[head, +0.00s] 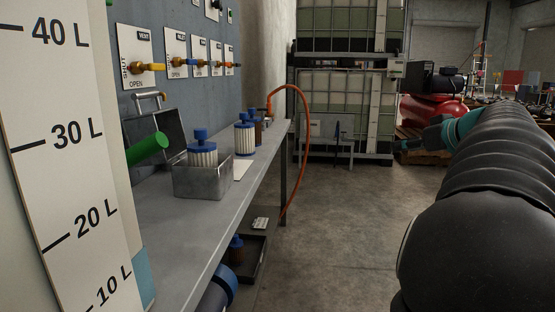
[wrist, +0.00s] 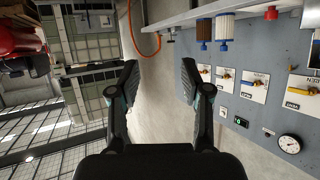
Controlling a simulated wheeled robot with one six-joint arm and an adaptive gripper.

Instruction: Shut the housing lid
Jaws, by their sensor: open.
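A grey metal housing (head: 172,126) stands at the back of the bench by the wall panel. A plate with a bar handle (head: 150,97) rises at its rear and looks like its raised lid, but I cannot be sure. A green cylinder (head: 148,149) sticks out in front and hides part of it. My gripper (head: 424,140) is at the far right, well away from the housing, over open floor. In the wrist view my gripper (wrist: 158,82) has its two fingers wide apart with nothing between them. I cannot make out the housing in the wrist view.
The bench (head: 185,225) runs along the left wall. A metal tray (head: 205,182) with a blue-capped filter (head: 201,156) stands on it, with more filters (head: 244,137) behind. An orange hose (head: 306,130) hangs off the far end. The floor (head: 335,215) between is clear.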

